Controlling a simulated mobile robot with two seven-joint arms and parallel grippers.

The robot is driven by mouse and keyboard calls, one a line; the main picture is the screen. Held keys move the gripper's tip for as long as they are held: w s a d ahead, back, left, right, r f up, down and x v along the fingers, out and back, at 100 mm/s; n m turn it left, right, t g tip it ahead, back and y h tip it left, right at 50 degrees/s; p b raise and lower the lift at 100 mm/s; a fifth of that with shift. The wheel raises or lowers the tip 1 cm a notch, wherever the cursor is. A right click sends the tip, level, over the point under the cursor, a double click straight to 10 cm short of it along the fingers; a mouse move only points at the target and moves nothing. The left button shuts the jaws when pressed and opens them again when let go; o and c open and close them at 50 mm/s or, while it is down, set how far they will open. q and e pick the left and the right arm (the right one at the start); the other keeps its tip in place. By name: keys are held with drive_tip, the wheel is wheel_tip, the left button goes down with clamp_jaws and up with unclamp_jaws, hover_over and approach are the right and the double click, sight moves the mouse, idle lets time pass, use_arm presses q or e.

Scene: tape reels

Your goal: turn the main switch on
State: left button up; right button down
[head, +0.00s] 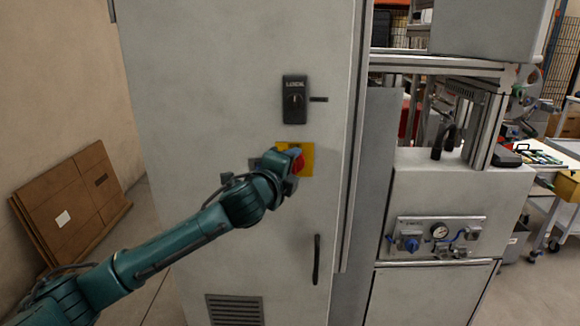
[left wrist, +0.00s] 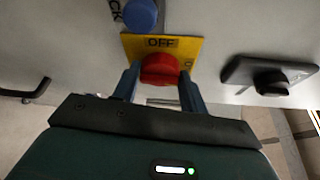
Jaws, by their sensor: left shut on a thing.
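The main switch has a red knob (head: 299,162) on a yellow plate (head: 308,170) on the grey cabinet door. The red knob (left wrist: 160,68) shows large in the left wrist view, in front of the yellow plate (left wrist: 187,45) with a visible "OFF" label. My left gripper (head: 292,162) is at the switch, shut on the knob. In the left wrist view its two blue-grey fingers (left wrist: 159,78) stand on either side of the knob. The arm's end hides part of the plate in the head view. My right gripper is not in view.
A black lock (head: 295,99) sits above the switch, and a dark door handle (head: 317,259) below. A blue knob (left wrist: 140,15) is close to the plate in the left wrist view. A panel with a gauge (head: 438,232) is at right. Brown boards (head: 72,202) lean at left.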

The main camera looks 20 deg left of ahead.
use_arm(q)
drive_tip(key=o, duration=1)
drive_tip(key=s+a+r+b, duration=0.1)
drive_tip(key=s+b, duration=0.1)
drive_tip(key=s, duration=1.1)
drive_tip(key=shift+a+b, duration=0.2)
drive_tip(key=shift+b, duration=0.1)
